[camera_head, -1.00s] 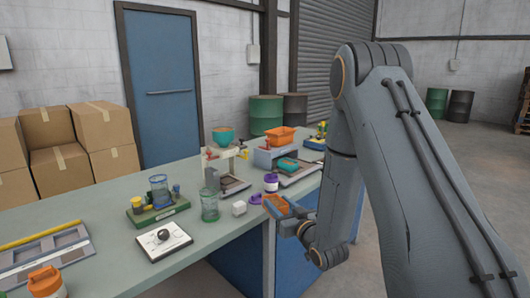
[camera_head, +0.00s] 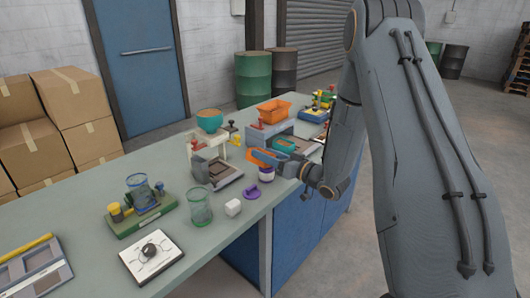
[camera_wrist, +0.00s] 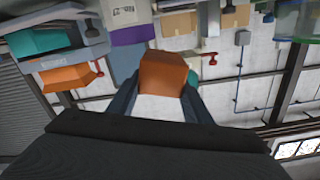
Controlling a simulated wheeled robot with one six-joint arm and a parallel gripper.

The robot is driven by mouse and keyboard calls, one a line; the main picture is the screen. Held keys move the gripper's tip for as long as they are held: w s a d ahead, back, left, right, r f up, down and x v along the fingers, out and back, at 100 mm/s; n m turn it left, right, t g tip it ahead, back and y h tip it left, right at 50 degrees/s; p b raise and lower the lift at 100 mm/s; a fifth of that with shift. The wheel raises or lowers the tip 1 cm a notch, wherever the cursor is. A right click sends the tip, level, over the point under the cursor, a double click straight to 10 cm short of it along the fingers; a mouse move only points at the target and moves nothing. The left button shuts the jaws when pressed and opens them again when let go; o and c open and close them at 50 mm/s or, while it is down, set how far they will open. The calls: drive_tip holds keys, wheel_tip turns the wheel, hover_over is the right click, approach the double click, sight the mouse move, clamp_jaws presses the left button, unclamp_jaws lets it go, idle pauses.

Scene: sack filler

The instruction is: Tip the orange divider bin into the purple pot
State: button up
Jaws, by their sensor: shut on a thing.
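The orange divider bin (camera_head: 259,157) is held in my gripper (camera_head: 283,163), tilted over, at the height of the purple pot's top or just above it. In the wrist view the bin (camera_wrist: 165,72) sits between the two dark fingers, and the scene appears upside down. The purple pot (camera_head: 266,174), with a white label, stands on the bench just below the bin; it also shows in the wrist view (camera_wrist: 130,34). The bin partly hides the pot's mouth. I cannot see whether anything is falling or inside.
A grey press with a teal tray (camera_head: 286,145) and a larger orange bin (camera_head: 274,111) stand behind. A clear jar (camera_head: 199,208) is at left.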

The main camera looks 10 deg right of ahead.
drive_tip(key=shift+d+r+m+p, duration=0.15)
drive_tip(key=shift+m+p, duration=0.1)
drive_tip(key=shift+m, duration=0.35)
drive_tip(key=shift+a+r+m+p, duration=0.1)
drive_tip(key=shift+m+p, duration=0.1)
drive_tip(key=shift+m, duration=0.4)
drive_tip(key=m, duration=0.3)
drive_tip(key=shift+w+d+f+m+p, duration=0.1)
drive_tip(key=shift+w+d+m+p, duration=0.05)
drive_tip(key=shift+d+m+p, duration=0.15)
drive_tip(key=m, duration=0.5)
drive_tip(key=shift+w+d+f, duration=0.3)
drive_tip(key=shift+d+f, duration=0.05)
drive_tip(key=m+p, duration=0.2)
drive_tip(key=m, duration=0.1)
drive_tip(key=shift+w+d+r, duration=0.15)
drive_tip(key=shift+w+d, duration=0.05)
drive_tip(key=shift+d, duration=0.1)
drive_tip(key=m, duration=0.2)
drive_tip(key=d+m+p, duration=0.1)
drive_tip(key=m, duration=0.2)
drive_tip(key=w+m, duration=0.1)
drive_tip(key=m, duration=0.2)
drive_tip(key=shift+d+f+p, duration=0.15)
drive_tip(key=shift+f+p, duration=0.2)
